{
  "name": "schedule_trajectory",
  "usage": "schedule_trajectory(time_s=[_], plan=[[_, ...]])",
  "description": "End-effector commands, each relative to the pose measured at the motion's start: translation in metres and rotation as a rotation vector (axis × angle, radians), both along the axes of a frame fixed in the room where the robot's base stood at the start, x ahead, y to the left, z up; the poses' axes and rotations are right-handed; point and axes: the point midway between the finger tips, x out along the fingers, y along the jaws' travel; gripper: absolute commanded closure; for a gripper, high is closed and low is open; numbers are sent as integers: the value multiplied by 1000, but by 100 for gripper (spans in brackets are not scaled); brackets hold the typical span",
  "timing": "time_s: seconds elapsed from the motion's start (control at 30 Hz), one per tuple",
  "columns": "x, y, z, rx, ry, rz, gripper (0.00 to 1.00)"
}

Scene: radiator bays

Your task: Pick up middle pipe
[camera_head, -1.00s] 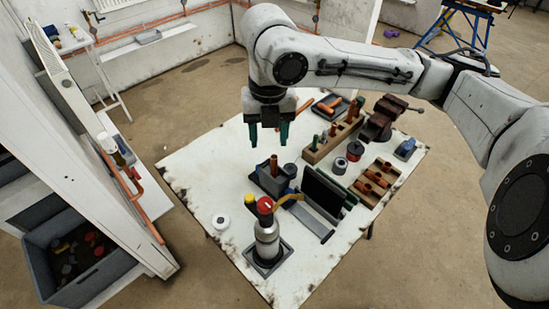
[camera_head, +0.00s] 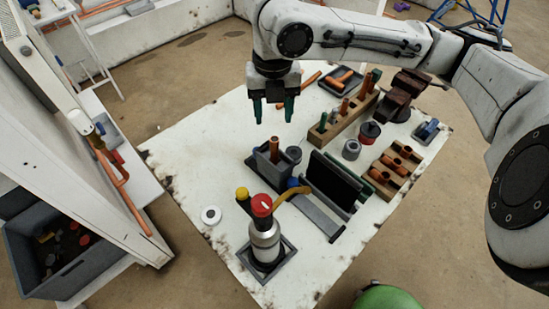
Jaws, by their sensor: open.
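My gripper (camera_head: 273,110) hangs pointing down above the back left part of the white worktable (camera_head: 200,165). Its two green fingers are apart with nothing between them. To its right, a wooden block (camera_head: 330,131) holds upright pieces: a green one (camera_head: 322,122) in front, a copper pipe (camera_head: 344,106) in the middle and another copper pipe (camera_head: 366,86) behind. A wooden rack (camera_head: 386,190) further right holds short copper pieces in a row, with a middle one (camera_head: 392,162). I cannot tell which row the middle pipe belongs to. My gripper touches neither.
A torch bottle with a red cap (camera_head: 264,238) stands in front. A grey holder with a copper pipe (camera_head: 272,152) and a dark upright panel (camera_head: 333,183) stand mid-table. A brown vise (camera_head: 405,92) stands behind the rack. The table's left part is mostly clear.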

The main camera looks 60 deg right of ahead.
Motion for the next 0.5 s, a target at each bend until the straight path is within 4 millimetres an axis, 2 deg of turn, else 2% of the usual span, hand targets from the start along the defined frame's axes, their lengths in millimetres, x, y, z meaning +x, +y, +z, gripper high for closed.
schedule_trajectory(time_s=[0.03,0.17,0.5], plan=[[0,0,-9,0,0,0,47],[0,0,-17,0,1,-1,47],[0,0,-61,1,1,-1,47]])
